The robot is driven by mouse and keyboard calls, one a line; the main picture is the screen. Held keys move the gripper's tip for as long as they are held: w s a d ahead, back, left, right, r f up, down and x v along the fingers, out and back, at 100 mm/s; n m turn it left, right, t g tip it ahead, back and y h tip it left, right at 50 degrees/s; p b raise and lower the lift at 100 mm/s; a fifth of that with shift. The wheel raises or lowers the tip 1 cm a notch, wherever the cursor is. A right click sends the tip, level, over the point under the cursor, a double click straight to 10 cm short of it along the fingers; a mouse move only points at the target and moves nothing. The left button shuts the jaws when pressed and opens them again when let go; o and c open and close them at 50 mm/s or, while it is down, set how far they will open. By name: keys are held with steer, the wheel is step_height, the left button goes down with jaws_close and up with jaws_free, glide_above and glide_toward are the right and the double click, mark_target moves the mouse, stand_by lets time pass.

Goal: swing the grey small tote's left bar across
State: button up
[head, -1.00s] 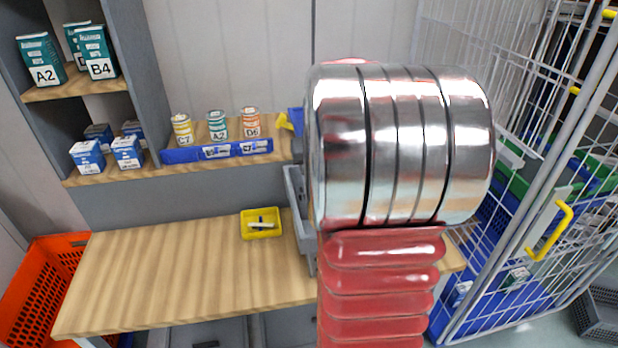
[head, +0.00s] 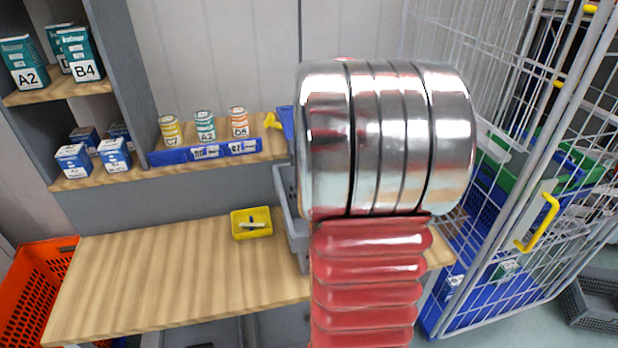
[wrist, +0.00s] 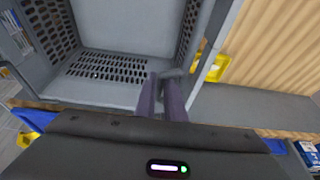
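The grey small tote (head: 292,215) stands on the wooden bench in the head view, mostly hidden behind my arm. In the wrist view the tote (wrist: 118,92) shows from above, with slotted walls and floor, and its inside looks empty. My gripper (wrist: 160,80) is at its near right corner, fingers close together. A short grey bar-like piece (wrist: 173,73) lies at the fingertips. I cannot tell if the fingers grip it or only touch it, nor which of the tote's bars it is. My gripper is hidden in the head view.
A small yellow bin (head: 252,223) stands on the bench (head: 170,275) left of the tote. A wire cage trolley (head: 520,200) stands at right, an orange crate (head: 35,290) at left. The bench's left part is clear.

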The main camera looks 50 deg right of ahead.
steer(key=shift+f, duration=0.1)
steer(key=shift+s+d+f, duration=0.45)
steer(key=shift+d+f, duration=0.1)
steer(key=shift+f, duration=0.05)
steer(key=shift+s+d+f, duration=0.15)
steer(key=shift+d+f, duration=0.1)
steer(key=shift+f, duration=0.2)
steer(key=shift+s+d+f, duration=0.15)
steer(key=shift+d+f, duration=0.05)
steer(key=shift+f, duration=0.2)
steer(key=o, duration=1.1)
